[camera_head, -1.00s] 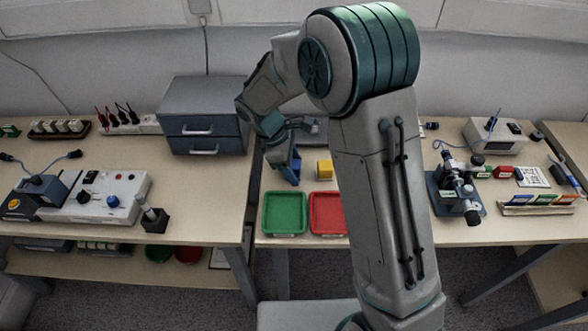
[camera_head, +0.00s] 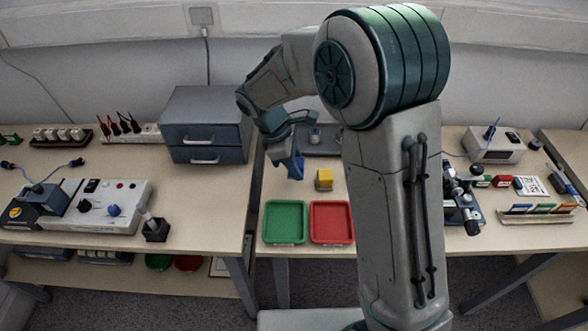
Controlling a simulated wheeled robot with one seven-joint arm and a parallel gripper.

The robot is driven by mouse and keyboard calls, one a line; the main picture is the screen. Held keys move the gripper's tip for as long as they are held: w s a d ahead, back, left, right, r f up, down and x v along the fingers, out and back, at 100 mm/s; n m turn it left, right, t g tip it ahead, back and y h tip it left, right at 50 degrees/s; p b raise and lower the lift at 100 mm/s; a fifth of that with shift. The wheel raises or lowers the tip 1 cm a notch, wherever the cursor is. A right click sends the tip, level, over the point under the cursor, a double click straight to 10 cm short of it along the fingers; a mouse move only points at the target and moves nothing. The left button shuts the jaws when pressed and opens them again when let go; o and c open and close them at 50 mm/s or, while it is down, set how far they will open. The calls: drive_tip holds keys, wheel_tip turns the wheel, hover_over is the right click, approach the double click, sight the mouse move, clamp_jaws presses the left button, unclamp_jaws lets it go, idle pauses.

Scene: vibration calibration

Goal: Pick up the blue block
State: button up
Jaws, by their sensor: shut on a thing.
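The blue block (camera_head: 296,168) shows between the fingers of my gripper (camera_head: 290,160), over the back part of the middle table. My gripper is shut on it. The fingers cover part of the block, and I cannot tell how far it is above the table. A yellow block (camera_head: 324,180) stands on the table just to the right of the blue block, apart from it.
A green tray (camera_head: 285,240) and a red tray (camera_head: 331,241) lie at the table's front edge. A grey drawer unit (camera_head: 205,124) stands left of my gripper. A grey device (camera_head: 318,142) is behind the yellow block. My arm hides the table's right part.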

drive_tip(key=s+d+r, duration=0.6)
drive_tip(key=d, duration=0.3)
drive_tip(key=shift+r+p, duration=0.15)
drive_tip(key=shift+p, duration=0.2)
drive_tip(key=shift+d, duration=0.1)
drive_tip(key=shift+o, duration=0.8)
drive_tip(key=shift+w, duration=0.1)
